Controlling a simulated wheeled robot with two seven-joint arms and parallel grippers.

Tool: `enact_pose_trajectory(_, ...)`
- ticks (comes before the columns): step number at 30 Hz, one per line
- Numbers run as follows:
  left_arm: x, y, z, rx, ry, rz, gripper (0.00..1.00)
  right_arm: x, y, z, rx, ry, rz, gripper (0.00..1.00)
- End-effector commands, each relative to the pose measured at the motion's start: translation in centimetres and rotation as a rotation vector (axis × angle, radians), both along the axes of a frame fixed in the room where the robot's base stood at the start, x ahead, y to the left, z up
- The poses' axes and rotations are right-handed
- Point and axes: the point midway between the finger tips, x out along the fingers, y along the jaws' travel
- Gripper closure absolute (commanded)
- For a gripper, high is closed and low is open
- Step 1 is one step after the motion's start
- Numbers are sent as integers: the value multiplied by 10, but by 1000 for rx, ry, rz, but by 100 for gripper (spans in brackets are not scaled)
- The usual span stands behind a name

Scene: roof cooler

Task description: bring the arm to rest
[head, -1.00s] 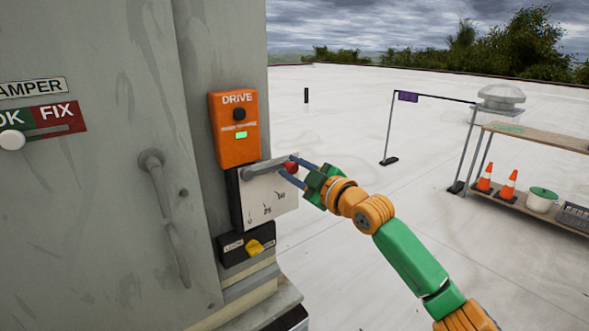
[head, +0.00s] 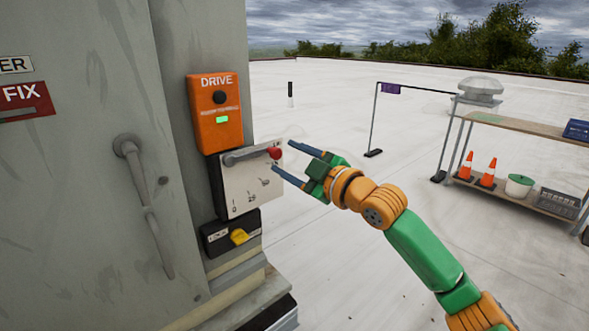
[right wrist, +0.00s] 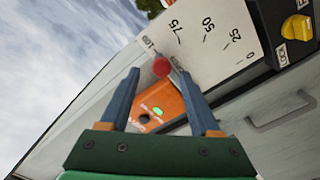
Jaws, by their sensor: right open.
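My right gripper (head: 282,160) is open and empty in the head view, its two blue fingers pointing left at the lever's red knob (head: 274,153). The knob shows clear of the fingertips in the head view. In the right wrist view the red knob (right wrist: 161,67) appears between and beyond the open fingers (right wrist: 159,98). The grey lever (head: 247,155) lies across the top of a white scale plate (head: 240,188), roughly level. My left gripper is not in view.
An orange DRIVE box (head: 215,112) with a lit green light is above the plate. A yellow knob (head: 239,237) is below. A grey cabinet (head: 90,190) fills the left. A shelf (head: 530,127) with cones (head: 488,173) stands right. Open roof floor lies between.

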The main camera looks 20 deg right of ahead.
Motion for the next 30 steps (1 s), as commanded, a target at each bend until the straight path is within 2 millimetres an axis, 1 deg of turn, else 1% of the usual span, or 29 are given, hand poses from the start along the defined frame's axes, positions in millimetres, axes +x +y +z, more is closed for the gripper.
enact_pose_trajectory(1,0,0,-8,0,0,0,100,-7,-4,-5,-3,-1,-1,37)
enact_pose_trajectory(3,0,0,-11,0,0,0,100,-16,-6,-3,-1,-2,0,37)
enact_pose_trajectory(6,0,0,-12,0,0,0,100,-22,-8,-1,0,0,0,37)
enact_pose_trajectory(17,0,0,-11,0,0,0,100,-22,-8,0,1,0,1,37)
enact_pose_trajectory(19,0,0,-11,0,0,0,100,-20,-9,-4,7,9,-4,37)
enact_pose_trajectory(20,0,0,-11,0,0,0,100,-17,-11,-11,17,23,-11,37)
enact_pose_trajectory(22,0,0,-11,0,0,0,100,-4,-20,-46,69,90,-51,37)
enact_pose_trajectory(23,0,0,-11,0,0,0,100,3,-26,-69,98,132,-77,37)
enact_pose_trajectory(24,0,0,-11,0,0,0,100,11,-36,-107,139,198,-120,37)
enact_pose_trajectory(26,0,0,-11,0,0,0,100,15,-48,-172,194,306,-191,37)
enact_pose_trajectory(27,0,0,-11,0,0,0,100,12,-55,-215,224,376,-236,37)
enact_pose_trajectory(28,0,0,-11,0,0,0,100,7,-59,-246,242,426,-270,37)
enact_pose_trajectory(29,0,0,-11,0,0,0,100,0,-63,-278,256,479,-301,37)
enact_pose_trajectory(30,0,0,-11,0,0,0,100,-13,-67,-319,273,546,-342,37)
